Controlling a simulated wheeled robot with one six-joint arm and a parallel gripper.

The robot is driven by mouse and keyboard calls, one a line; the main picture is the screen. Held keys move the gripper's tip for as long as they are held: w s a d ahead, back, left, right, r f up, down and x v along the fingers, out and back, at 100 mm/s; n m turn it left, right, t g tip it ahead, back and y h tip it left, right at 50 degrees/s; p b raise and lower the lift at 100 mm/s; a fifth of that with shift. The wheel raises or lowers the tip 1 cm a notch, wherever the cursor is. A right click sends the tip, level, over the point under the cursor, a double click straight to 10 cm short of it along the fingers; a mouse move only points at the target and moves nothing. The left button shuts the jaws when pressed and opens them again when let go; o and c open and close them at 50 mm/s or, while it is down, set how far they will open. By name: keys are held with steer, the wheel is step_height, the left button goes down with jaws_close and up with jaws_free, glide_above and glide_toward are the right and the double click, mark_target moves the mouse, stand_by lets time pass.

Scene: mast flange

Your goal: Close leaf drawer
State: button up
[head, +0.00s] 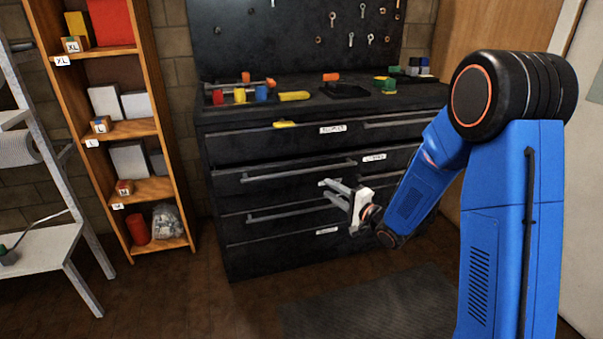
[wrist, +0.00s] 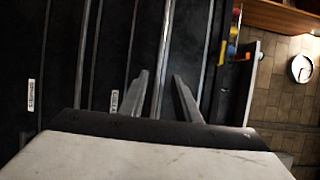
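A black drawer cabinet (head: 240,239) stands against the back wall with several stacked drawers. Small white labels sit on the fronts; their words are too small to read, so I cannot tell which is the leaf drawer. Long bar handles cross the fronts, one on the second drawer (head: 300,171) and one lower (head: 295,213). No drawer is clearly far out. My gripper (head: 337,193) is in front of the middle drawers, fingers pointing at the fronts. In the wrist view its fingers (wrist: 162,98) are apart, with a handle bar (wrist: 163,60) showing between them; contact is unclear.
Colored tools and blocks lie on the cabinet top (head: 225,113). A yellow piece (head: 285,124) is at the top drawer's upper edge. A wooden shelf (head: 150,130) with boxes stands left, beside a grey ladder-like rack (head: 88,262). A dark mat (head: 370,305) covers the floor in front.

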mark_target(303, 172)
steer(key=x, duration=1.6)
jaws_close()
